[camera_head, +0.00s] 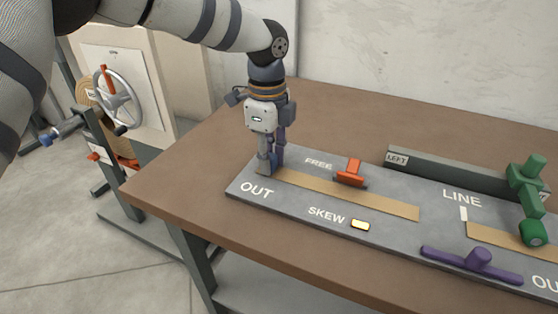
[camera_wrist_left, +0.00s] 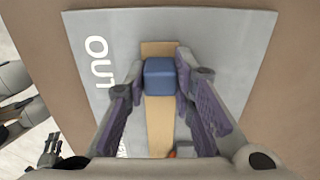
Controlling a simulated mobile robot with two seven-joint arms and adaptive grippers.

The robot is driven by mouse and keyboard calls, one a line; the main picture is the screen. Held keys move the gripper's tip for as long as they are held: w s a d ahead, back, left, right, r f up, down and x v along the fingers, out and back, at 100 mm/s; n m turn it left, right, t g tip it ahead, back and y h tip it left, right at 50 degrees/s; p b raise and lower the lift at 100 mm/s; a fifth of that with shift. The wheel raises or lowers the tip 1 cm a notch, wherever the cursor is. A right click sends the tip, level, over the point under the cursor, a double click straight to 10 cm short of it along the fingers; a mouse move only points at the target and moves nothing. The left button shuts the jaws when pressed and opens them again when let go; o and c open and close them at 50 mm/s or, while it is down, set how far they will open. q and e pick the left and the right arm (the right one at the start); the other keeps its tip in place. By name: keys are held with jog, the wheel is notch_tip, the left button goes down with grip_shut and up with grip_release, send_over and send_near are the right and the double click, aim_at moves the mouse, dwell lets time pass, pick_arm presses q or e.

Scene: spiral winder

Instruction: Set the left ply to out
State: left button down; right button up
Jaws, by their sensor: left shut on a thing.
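My left gripper (camera_head: 270,165) points down at the OUT end of the grey panel (camera_head: 240,186), over the left end of a tan track (camera_head: 380,205). In the left wrist view, its two fingers are shut on a blue block (camera_wrist_left: 158,78), one finger on each side. The block sits on the tan track near its end, beside the word OUT. In the head view the fingers mostly hide the block. A dark, gripper-like part (camera_wrist_left: 50,150) shows small at the lower left of the left wrist view; its jaws are too small to tell.
A red handle (camera_head: 350,173) stands by the word FREE. A lit yellow lamp (camera_head: 360,225) is by SKEW. The brown table (camera_head: 350,112) is clear behind.

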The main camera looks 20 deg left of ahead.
pick_arm(q)
jog(key=shift+a, duration=0.25)
jog(key=c, duration=1.4)
grip_release()
jog(key=shift+a, duration=0.1)
jog(key=shift+o, duration=0.2)
jog(key=shift+r, duration=0.1)
notch_tip(320, 180, up, 12)
